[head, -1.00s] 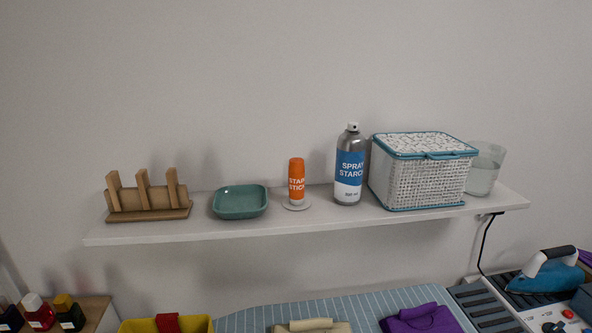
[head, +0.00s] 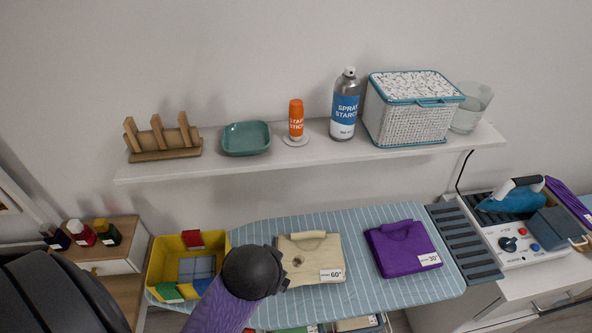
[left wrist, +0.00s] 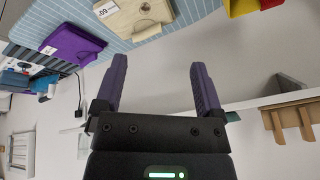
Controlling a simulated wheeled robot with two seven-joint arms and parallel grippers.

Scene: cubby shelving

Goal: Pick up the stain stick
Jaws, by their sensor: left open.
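The stain stick (head: 296,119) is an orange tube with white lettering. It stands upright on a small round white coaster (head: 296,141) on the wall shelf, between the green dish and the spray starch can. My left gripper (left wrist: 156,88) shows in the left wrist view with its two purple fingers apart and nothing between them. In the head view a purple and black part of my arm (head: 243,281) rises at the bottom centre, below the shelf and well apart from the stain stick. The stain stick cannot be made out in the left wrist view. My right gripper is not in view.
The shelf (head: 245,165) also holds a wooden rack (head: 163,140), green dish (head: 246,138), spray starch can (head: 344,106), lidded basket (head: 412,112) and clear container (head: 470,107). Below are a yellow bin (head: 160,270), ironing board (head: 352,242), folded cloths and an iron (head: 510,199).

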